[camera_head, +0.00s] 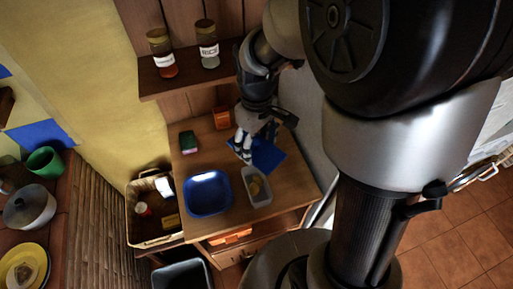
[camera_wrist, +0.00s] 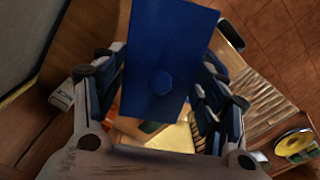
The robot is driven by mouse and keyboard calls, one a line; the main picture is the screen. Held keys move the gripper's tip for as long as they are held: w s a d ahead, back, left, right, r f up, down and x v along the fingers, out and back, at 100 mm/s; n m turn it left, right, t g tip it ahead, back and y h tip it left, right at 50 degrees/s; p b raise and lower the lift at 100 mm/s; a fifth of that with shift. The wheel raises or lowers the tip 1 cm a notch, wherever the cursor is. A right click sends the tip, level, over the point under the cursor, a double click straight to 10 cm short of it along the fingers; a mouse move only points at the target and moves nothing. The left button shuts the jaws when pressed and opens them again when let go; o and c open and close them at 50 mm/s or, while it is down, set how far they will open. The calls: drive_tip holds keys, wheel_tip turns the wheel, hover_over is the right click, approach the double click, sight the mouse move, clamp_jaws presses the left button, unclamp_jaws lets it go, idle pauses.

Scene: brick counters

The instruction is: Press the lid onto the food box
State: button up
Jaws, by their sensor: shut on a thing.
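The lid (camera_head: 268,155) is a flat dark blue rectangle on the right of the wooden counter's top, beside and behind the food box. My gripper (camera_head: 246,148) reaches down from behind and is shut on the lid. In the wrist view the lid (camera_wrist: 166,50) fills the space between my fingers, with a round knob (camera_wrist: 159,83) on its face. The food box (camera_head: 258,190) is a pale open container with yellowish food in it, standing in front of the lid. The lid is apart from the box's opening; its height above the counter is hard to tell.
A blue tray (camera_head: 208,193) stands left of the food box. A green-topped item (camera_head: 188,142) and an orange box (camera_head: 222,118) sit further back. A shelf (camera_head: 185,78) with two jars hangs behind. A basket (camera_head: 153,208) of items stands left of the counter.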

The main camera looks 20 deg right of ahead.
drive_tip(key=shift+f+m+b, duration=0.95)
drive_tip(key=shift+f+b, duration=0.8)
drive_tip(key=shift+f, duration=1.35)
drive_tip(key=shift+f+m+b, duration=0.9)
drive_tip(key=shift+f+b, duration=0.8)
drive_tip(key=shift+f, duration=1.35)
drive_tip(key=shift+f+m+b, duration=0.95)
drive_tip(key=shift+f+b, duration=0.8)
drive_tip(key=shift+f, duration=1.35)
drive_tip(key=shift+f, duration=0.15)
drive_tip(key=o, duration=1)
drive_tip(key=shift+o, duration=0.4)
drive_tip(key=shift+o, duration=1)
